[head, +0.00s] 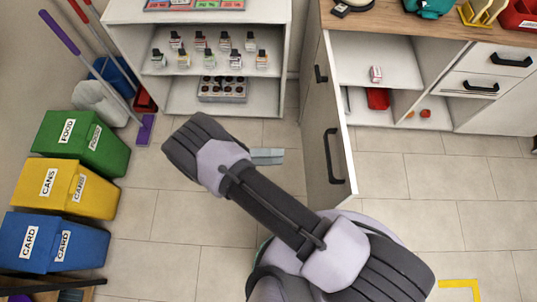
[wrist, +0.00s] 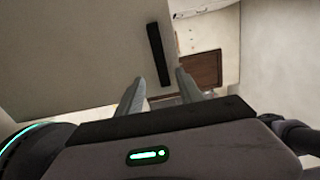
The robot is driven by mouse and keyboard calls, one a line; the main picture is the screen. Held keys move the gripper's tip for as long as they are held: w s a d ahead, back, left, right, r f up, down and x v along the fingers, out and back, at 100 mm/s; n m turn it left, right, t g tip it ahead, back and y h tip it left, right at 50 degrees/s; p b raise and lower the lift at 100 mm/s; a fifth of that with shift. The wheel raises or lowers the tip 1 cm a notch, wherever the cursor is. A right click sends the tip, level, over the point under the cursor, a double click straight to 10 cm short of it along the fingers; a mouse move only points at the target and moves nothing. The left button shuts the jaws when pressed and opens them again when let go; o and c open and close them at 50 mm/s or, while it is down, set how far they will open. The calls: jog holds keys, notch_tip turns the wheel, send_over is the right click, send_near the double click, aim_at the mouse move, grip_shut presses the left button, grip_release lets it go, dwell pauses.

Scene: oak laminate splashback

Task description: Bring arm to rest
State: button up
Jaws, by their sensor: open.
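My arm (head: 275,205) is bent over the floor in the head view, its dark elbow at the upper left and a pale joint at the lower right. My gripper (wrist: 158,88) shows in the wrist view with its two grey fingers apart and nothing between them. In the head view I cannot make out the gripper clearly behind the arm. Past the fingers in the wrist view is a pale panel (wrist: 75,55) with a black bar handle (wrist: 158,55). The handle lies beyond the fingers, and no contact shows.
A cabinet door (head: 325,125) stands open right of my arm. White shelves (head: 205,100) hold several small bottles. Green (head: 80,143), yellow (head: 72,187) and blue bins (head: 52,242) line the left. A pale flat item (head: 267,156) shows beside my arm.

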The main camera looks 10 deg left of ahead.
jog(key=shift+v, duration=0.8)
jog(key=w+d+r+m+g+y, duration=0.3)
jog(key=d+r+m+g+y, duration=0.15)
jog(key=r+m, duration=0.45)
jog(key=w+d+r+m+g+y, duration=0.25)
jog(key=d+r+m+y, duration=0.35)
jog(key=r, duration=0.5)
jog(key=s+d+r+m+t+y, duration=0.4)
jog(key=s+r+m, duration=0.1)
jog(key=m, duration=0.9)
jog(key=s+d+r+m+t+y, duration=0.3)
jog(key=s+r+m+y, duration=0.2)
jog(key=m, duration=0.9)
notch_tip(320, 180, up, 4)
jog(key=shift+d+f+m+t, duration=0.2)
jog(key=shift+d+m+t, duration=0.1)
jog(key=shift+d+t, duration=0.1)
